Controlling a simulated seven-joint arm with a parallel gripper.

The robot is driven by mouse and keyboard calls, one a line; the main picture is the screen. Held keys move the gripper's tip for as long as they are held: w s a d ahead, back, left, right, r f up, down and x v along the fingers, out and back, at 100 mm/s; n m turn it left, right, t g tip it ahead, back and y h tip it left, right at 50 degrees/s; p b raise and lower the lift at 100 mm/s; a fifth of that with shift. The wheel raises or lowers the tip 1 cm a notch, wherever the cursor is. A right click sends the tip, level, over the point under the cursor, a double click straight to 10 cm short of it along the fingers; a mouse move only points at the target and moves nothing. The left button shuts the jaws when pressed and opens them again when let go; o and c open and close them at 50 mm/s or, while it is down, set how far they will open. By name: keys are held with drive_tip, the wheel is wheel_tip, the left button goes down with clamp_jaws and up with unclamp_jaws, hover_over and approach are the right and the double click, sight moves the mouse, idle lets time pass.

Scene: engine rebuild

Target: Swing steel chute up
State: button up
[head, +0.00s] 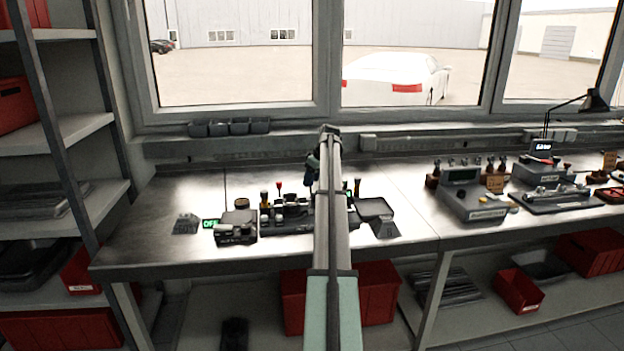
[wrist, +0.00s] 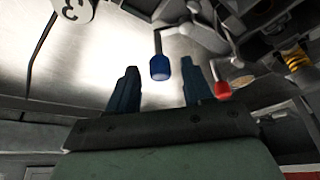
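My gripper (wrist: 160,66) is open, with its two dark blue fingers apart. A blue-capped lever (wrist: 160,68) on a thin metal rod shows between the fingers in the wrist view; I cannot tell whether it lies between them in depth. A red-tipped lever (wrist: 222,90) is just right of the right finger. In the head view my gripper (head: 311,175) is over the bench fixture (head: 285,214), largely hidden by my arm. I cannot pick out the steel chute for certain; grey metal parts (wrist: 175,12) lie beyond the blue cap.
Grey bins (head: 229,127) stand by the window. The steel bench (head: 165,200) is clear at left.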

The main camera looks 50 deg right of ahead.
drive_tip(key=shift+r, duration=0.1)
drive_tip(key=v, duration=1.3)
drive_tip(key=shift+s+r, duration=0.15)
drive_tip(key=shift+r, duration=0.1)
drive_tip(key=shift+s, duration=0.1)
